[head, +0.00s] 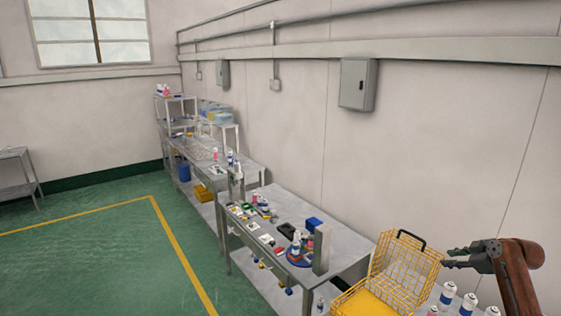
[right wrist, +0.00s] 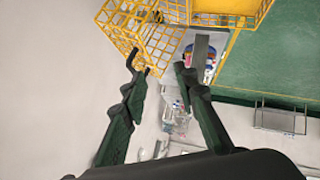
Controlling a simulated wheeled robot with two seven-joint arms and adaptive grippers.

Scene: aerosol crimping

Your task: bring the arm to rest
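My right gripper (head: 457,258) is at the lower right of the head view, in the air beside the yellow wire basket (head: 408,268). Its fingers also show in the right wrist view (right wrist: 156,85), spread apart with nothing between them. The basket shows beyond the fingertips in the right wrist view (right wrist: 150,35). My left gripper is not in the head view.
Several white and blue cans (head: 447,295) stand at the lower right, below my right gripper. The green floor (head: 90,250) at left is clear.

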